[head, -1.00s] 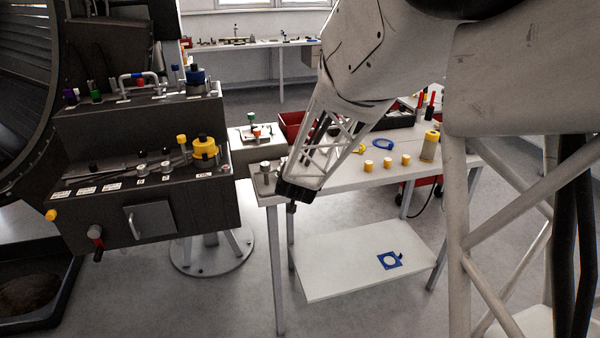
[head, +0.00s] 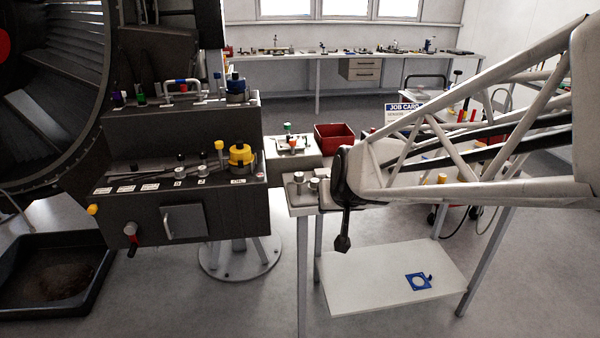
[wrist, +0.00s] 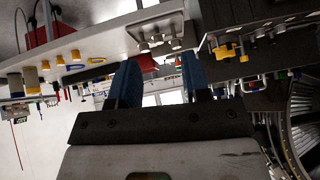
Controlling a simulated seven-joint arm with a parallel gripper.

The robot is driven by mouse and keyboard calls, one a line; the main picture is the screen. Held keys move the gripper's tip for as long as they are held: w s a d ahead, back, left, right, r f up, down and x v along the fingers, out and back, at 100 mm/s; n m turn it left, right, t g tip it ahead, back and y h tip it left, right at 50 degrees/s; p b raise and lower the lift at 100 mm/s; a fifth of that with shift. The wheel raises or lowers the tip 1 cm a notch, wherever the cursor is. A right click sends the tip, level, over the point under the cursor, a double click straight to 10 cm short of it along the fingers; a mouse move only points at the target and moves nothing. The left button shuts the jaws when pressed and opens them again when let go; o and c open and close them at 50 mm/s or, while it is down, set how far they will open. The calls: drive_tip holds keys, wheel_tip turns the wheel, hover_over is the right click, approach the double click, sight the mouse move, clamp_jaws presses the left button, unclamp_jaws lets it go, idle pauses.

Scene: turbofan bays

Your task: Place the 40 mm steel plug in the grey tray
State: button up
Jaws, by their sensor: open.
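Several steel plugs (head: 298,178) with round grey heads stand at the near left corner of the white table, on what looks like a grey tray (head: 299,206). I cannot tell which one is 40 mm. The plugs (wrist: 156,40) also show at the top of the wrist view, beyond my fingers. My gripper (head: 342,243) hangs below my wrist, just right of and lower than that corner in the head view. In the wrist view its two blue fingers (wrist: 160,78) are apart with nothing between them.
A dark stepped console (head: 190,190) with a yellow plug (head: 240,154) stands to the left. A small tray with green and red pieces (head: 293,143) and a red bin (head: 334,136) lie behind the corner. A lower shelf (head: 385,280) holds a blue piece.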

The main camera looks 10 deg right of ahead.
drive_tip(key=s+d+r+g, duration=0.1)
drive_tip(key=s+g, duration=0.4)
drive_tip(key=s, duration=1.6)
drive_tip(key=shift+s+r+h, duration=0.25)
drive_tip(key=shift+r+h, duration=0.15)
drive_tip(key=shift+d, duration=0.1)
